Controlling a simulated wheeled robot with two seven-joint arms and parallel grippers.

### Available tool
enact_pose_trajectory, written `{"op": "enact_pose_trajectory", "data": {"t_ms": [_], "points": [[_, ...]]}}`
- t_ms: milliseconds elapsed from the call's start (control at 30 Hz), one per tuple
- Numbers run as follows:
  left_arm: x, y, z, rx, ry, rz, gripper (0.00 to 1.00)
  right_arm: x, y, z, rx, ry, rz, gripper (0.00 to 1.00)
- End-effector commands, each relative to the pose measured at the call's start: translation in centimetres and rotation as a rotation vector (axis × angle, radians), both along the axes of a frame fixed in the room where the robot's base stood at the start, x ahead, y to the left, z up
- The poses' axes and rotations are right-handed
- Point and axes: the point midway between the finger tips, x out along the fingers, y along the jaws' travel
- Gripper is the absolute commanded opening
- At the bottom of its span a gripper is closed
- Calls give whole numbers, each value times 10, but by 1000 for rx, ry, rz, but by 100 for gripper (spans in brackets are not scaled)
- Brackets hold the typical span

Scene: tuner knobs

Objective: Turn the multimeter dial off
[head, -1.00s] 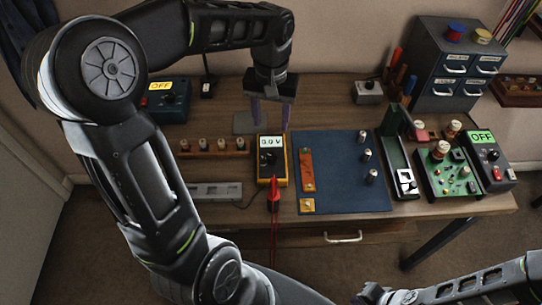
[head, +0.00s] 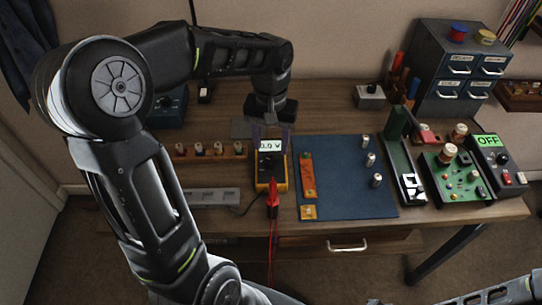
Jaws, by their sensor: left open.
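The yellow multimeter (head: 271,177) lies on the bench left of the blue mat, in the head view. Its lit display reads about 0.0 V. Its dark dial (head: 268,165) shows below the display; the pointer is too small to read. Red probes (head: 273,195) lie at its near end. My left gripper (head: 270,143) is open, pointing down, with its purple-grey fingers to either side of the display end of the multimeter. I cannot tell whether the fingers touch it. My right gripper is not in view; only part of my right arm shows at the bottom right.
The blue mat (head: 340,195) with small cylinders and an orange strip lies right of the multimeter. A rack of small knobs (head: 210,150) and a grey strip (head: 205,197) lie left. A green circuit board (head: 455,180) and a box reading OFF (head: 492,155) stand at right.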

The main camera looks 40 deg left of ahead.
Motion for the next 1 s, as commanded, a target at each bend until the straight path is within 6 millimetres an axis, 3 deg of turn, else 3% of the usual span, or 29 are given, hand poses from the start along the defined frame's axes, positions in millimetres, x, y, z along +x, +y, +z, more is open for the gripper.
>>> {"op": "enact_pose_trajectory", "data": {"t_ms": [300,700,1000], "points": [[-1,0,-48,0,3,0,50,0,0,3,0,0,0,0],[0,0,-59,-1,0,0,50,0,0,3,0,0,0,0],[0,0,-59,-1,0,0,26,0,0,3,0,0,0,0]]}}
